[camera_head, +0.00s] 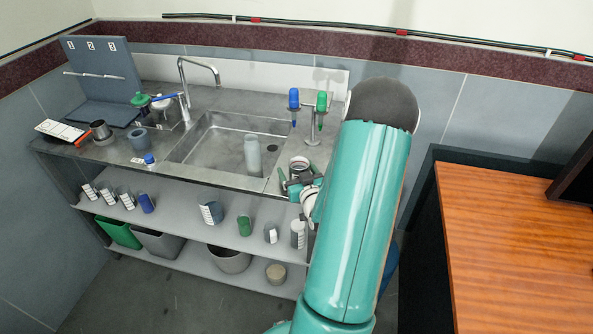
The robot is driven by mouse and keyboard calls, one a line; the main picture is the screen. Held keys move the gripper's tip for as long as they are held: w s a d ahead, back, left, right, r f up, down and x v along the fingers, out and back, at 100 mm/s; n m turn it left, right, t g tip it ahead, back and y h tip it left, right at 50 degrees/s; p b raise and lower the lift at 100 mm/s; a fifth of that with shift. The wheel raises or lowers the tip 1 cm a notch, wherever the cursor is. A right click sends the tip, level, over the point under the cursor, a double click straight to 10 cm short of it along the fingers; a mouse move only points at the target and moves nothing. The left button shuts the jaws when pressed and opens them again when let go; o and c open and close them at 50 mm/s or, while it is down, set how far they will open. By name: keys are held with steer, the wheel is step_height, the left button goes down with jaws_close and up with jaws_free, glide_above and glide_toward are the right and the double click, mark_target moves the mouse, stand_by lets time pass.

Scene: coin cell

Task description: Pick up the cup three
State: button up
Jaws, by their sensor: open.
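No label that I can read marks a cup as cup three. A round metallic cup (300,165) stands on the counter right of the sink. My gripper (293,184) is right at its near side, open; I cannot tell whether the fingers touch or surround it. My teal arm hides the area just right of it. Other cup-like vessels are on the counter's left end: a dark metal cup (100,130) and a grey-blue cup (138,139).
A tall grey cylinder (252,155) stands in the sink (205,147). Shelves below hold several containers, including a green one (245,226). A wooden table (515,240) is at right.

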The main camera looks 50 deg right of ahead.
steer(key=shift+w+d+f, duration=0.1)
steer(key=shift+c, duration=0.9)
steer(key=c, duration=1.1)
steer(key=shift+o, duration=0.2)
steer(key=shift+r, duration=0.25)
